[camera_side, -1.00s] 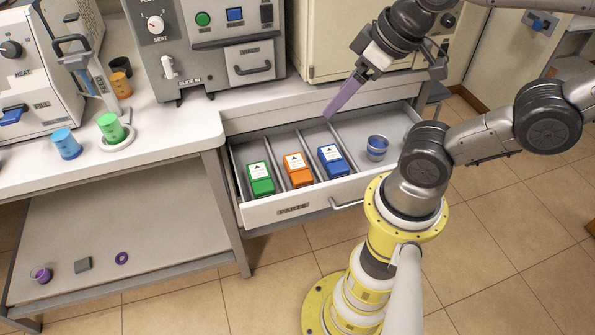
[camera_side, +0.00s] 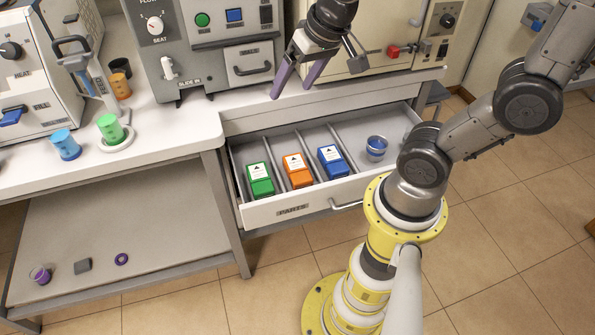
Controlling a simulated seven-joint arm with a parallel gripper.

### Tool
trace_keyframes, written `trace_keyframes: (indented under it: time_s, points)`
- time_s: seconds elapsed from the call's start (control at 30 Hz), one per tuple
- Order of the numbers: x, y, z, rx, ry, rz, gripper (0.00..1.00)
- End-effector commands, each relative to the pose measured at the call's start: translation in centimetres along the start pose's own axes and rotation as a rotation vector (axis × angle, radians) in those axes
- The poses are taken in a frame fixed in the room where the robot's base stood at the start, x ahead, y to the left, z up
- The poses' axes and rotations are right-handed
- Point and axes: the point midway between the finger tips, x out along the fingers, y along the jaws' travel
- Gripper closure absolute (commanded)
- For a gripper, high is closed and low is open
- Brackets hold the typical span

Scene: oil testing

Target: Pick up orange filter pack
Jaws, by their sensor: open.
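The orange filter pack (camera_side: 298,171) with a white label lies in a middle compartment of the open drawer (camera_side: 262,213). A green pack (camera_side: 260,180) is in the compartment to its left, and a blue pack (camera_side: 333,162) is to its right. My gripper (camera_side: 292,92) has purple fingers, which are apart with nothing between them. It hangs above the rear of the drawer, higher than the orange pack and clear of it.
A blue-grey cup (camera_side: 376,148) stands in the drawer's right compartment. Thin dividers separate the compartments. Grey and cream machines stand behind. Green (camera_side: 111,128) and blue (camera_side: 66,144) cups stand on the counter at left.

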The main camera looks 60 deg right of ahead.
Motion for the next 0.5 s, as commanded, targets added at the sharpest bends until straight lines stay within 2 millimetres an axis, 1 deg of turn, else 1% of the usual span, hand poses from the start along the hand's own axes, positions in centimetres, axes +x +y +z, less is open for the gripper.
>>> trace_keyframes:
  time_s: [0.03, 0.13, 0.2, 0.3, 0.4, 0.5]
  points:
    - [2.6, 0.5, -0.7, 0.06, -0.049, 0.032, 0.15]
    - [7.5, 1.9, -1.2, 0.171, -0.136, 0.091, 0.15]
    - [10.7, 3.1, -0.9, 0.231, -0.196, 0.131, 0.15]
    - [14.2, 4.9, 0.4, 0.278, -0.277, 0.178, 0.15]
    - [16.0, 6.2, 1.8, 0.302, -0.341, 0.21, 0.15]
    - [16.8, 6.9, 2.7, 0.317, -0.373, 0.225, 0.15]
